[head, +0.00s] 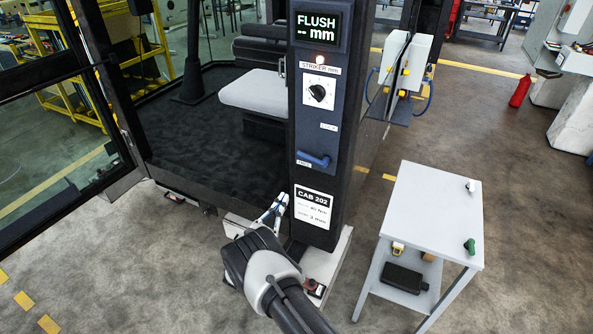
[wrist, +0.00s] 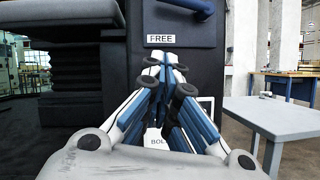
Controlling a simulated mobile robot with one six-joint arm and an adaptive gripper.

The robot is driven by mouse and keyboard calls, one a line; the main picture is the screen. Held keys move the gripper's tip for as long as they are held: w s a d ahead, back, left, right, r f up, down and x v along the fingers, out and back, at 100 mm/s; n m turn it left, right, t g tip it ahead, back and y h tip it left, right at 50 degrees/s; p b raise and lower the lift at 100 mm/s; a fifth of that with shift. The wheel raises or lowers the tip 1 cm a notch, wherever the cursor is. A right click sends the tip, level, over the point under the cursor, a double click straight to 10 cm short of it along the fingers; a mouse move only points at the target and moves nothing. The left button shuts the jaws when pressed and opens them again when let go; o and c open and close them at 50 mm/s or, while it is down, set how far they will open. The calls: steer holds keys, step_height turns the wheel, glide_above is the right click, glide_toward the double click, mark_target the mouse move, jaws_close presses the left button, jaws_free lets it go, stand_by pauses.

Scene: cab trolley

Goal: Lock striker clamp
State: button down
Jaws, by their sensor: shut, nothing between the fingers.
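The striker clamp lever (head: 313,159) is a blue handle low on the dark cab post. It lies roughly horizontal, just above the FREE label (head: 304,164); the LOCK label (head: 329,127) is higher up. Part of the blue lever (wrist: 192,8) shows at the top edge of the wrist view, above the FREE label (wrist: 160,39); the rest is cut off. My gripper (head: 281,200) is shut and empty, below and left of the lever and apart from it. Its fingertips (wrist: 166,66) meet just below the FREE label in the wrist view.
Above the lever are the STRIKER mm dial (head: 318,93) and a FLUSH display (head: 319,27) reading "-- mm". A CAB 202 plate (head: 312,207) is beside my gripper. The open cab door (head: 90,110) stands left. A grey trolley (head: 425,210) stands right, with floor between.

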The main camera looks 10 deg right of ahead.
mark_target(312, 157)
steer(key=shift+w+d, duration=0.1)
steer(key=b+x, duration=0.1)
steer(key=x, duration=0.9)
steer(key=r, duration=0.2)
steer(key=s+r, duration=0.1)
steer(key=shift+s+r, duration=0.1)
steer(key=shift+r, duration=0.3)
